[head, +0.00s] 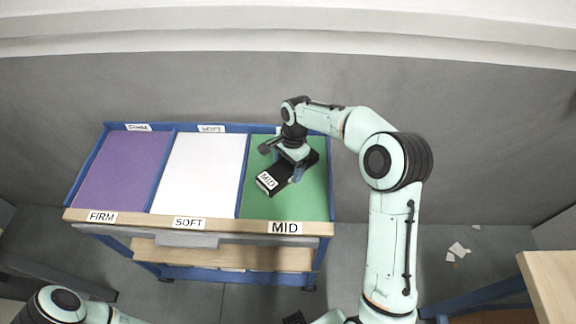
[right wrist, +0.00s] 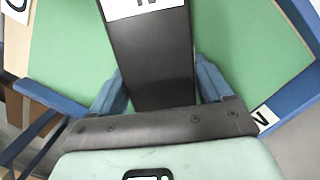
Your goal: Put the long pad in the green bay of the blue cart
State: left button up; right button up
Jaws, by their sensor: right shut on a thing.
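The long pad (head: 287,182) is black with a white label reading MID at its near end. It lies slantwise over the green bay (head: 310,204) at the right of the blue cart (head: 155,184). My right gripper (head: 291,165) is shut on the pad from above. In the right wrist view the pad (right wrist: 150,55) sits between the blue fingers (right wrist: 162,88), with green behind it. I cannot tell whether the pad touches the bay floor. My left gripper is not in view; only part of that arm shows at the lower left.
The cart also has a purple bay (head: 120,168) labelled FIRM and a white bay (head: 195,170) labelled SOFT. Blue dividers separate the bays. A wooden front edge (head: 255,227) carries the labels. A wooden surface (head: 552,285) stands at the right. Scraps (head: 458,250) lie on the floor.

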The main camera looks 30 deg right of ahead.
jog(key=shift+f, duration=0.1)
jog(key=o, duration=1.3)
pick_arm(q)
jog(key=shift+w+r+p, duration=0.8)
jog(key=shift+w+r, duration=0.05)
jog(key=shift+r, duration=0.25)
pick_arm(e)
jog(key=r, duration=0.4)
jog(key=d+r, duration=0.1)
jog(key=r, duration=0.7)
jog(key=shift+w+d+r, duration=0.15)
jog(key=shift+w+d, duration=0.05)
jog(key=shift+d, duration=0.15)
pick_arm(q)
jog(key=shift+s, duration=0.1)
